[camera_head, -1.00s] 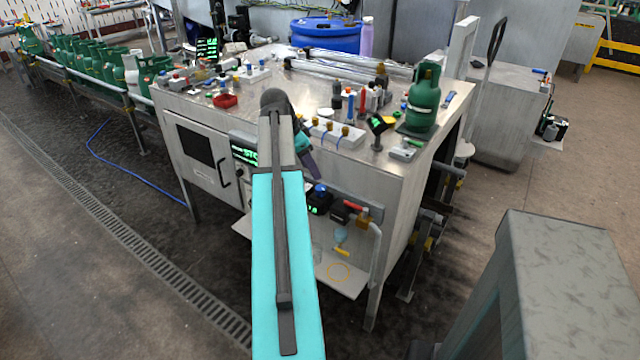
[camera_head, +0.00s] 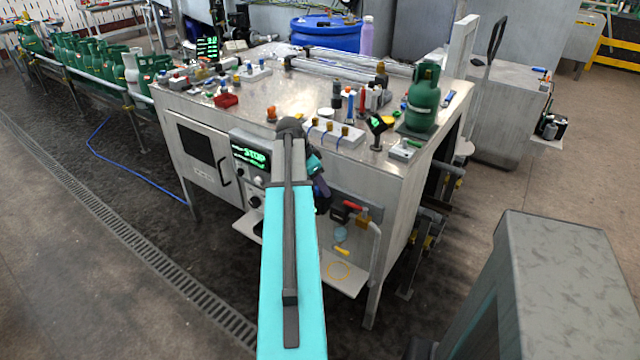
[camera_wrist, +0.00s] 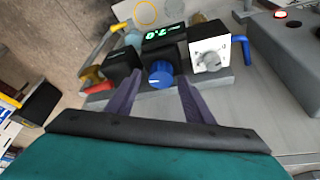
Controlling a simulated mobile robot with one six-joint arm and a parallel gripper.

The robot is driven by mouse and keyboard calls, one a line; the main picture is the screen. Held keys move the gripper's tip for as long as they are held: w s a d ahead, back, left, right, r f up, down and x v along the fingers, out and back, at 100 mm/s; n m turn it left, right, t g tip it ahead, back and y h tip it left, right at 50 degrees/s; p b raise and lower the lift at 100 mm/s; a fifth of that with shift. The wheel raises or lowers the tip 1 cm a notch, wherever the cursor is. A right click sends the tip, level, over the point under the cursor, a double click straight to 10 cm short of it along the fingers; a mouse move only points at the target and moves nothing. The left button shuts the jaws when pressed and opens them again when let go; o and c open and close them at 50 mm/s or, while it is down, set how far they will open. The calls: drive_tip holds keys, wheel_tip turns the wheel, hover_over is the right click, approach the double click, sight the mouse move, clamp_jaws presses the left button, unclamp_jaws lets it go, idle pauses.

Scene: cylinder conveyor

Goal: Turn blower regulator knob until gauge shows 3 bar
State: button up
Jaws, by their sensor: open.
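The blue regulator knob (camera_wrist: 160,74) shows in the wrist view on the front of a black block. My gripper (camera_wrist: 159,84) is open, with one dark finger on each side of the knob. The fingers look apart from the knob, though I cannot tell how deep they reach around it. In the head view my arm and wrist hide most of the knob and gauge.
In the wrist view a white dial box (camera_wrist: 210,50) stands right of the knob, and a black block with a red handle (camera_wrist: 98,88) stands left. The steel bench (camera_head: 350,185) carries several small parts and a green cylinder (camera_head: 423,98).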

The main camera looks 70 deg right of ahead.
drive_tip(key=shift+c, duration=0.2)
drive_tip(key=shift+d, duration=0.1)
drive_tip(key=c, duration=1)
drive_tip(key=shift+s+n, duration=0.1)
drive_tip(key=shift+n, duration=0.2)
drive_tip(key=n+t+h, duration=0.1)
drive_tip(key=n, duration=0.2)
drive_tip(key=shift+s+a, duration=0.1)
drive_tip(key=shift+a, duration=0.1)
drive_tip(key=n+t, duration=0.1)
drive_tip(key=n, duration=0.2)
drive_tip(key=n+t, duration=0.1)
drive_tip(key=n, duration=0.2)
drive_tip(key=shift+s+t+p, duration=0.1)
drive_tip(key=shift+t+p, duration=0.2)
drive_tip(key=n+t, duration=0.1)
drive_tip(key=n, duration=0.2)
drive_tip(key=n+t, duration=0.1)
drive_tip(key=n, duration=0.2)
drive_tip(key=shift+s+d+y, duration=0.15)
drive_tip(key=shift+y, duration=0.15)
drive_tip(key=shift+f+n+t+y, duration=0.1)
drive_tip(key=shift+n+t+y, duration=0.25)
drive_tip(key=shift+n, duration=0.9)
drive_tip(key=shift+n+t+y, duration=0.25)
drive_tip(key=shift+n+y, duration=0.1)
drive_tip(key=shift+n, duration=0.9)
drive_tip(key=shift+s, duration=0.1)
